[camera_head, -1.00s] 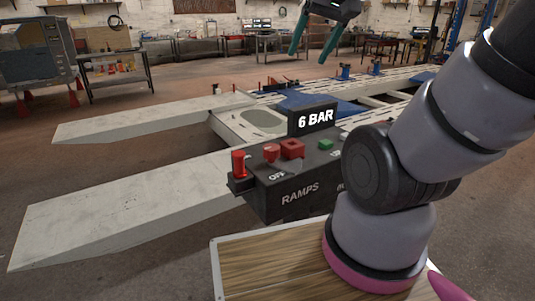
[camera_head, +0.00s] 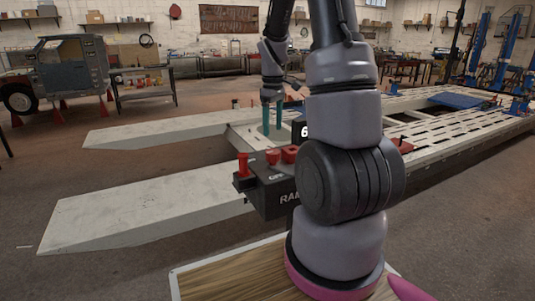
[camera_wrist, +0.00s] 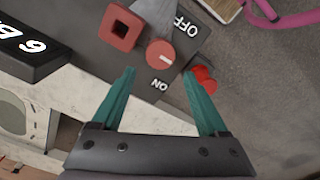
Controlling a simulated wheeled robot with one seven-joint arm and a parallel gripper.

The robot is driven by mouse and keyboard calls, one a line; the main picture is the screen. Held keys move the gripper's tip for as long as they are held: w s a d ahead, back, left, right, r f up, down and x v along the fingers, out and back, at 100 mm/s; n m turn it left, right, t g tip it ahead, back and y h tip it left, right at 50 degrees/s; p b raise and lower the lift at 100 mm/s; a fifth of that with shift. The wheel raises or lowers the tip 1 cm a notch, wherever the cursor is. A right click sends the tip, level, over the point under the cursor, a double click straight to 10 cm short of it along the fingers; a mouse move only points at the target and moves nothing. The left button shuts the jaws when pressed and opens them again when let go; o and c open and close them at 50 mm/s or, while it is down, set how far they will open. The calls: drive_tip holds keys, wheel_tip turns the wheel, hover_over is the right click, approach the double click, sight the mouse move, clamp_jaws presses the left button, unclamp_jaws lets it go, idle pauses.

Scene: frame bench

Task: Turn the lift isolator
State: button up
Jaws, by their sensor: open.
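The lift isolator appears to be the round red knob (camera_head: 273,156) on the dark control box (camera_head: 268,190). In the wrist view this knob (camera_wrist: 161,54) carries a short pale mark, with OFF and ON printed beside it; which label the mark selects is unclear. My gripper (camera_head: 272,134) is open and empty, pointing down above the box. In the wrist view its teal fingers (camera_wrist: 160,74) are spread wide, with the knob between their lines and beyond the tips. I see no contact.
A red square-framed part (camera_wrist: 121,28) sits on one side of the knob, a red cylindrical knob (camera_wrist: 206,73) on the other, near a fingertip. A 6 BAR display (camera_wrist: 35,45) stands behind. Pale ramps (camera_head: 150,212) extend left. My arm hides the box's right part.

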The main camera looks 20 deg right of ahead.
sight(273, 151)
wheel_tip(273, 151, down, 10)
drive_tip(key=shift+r, duration=0.1)
idle(0.4)
clamp_jaws()
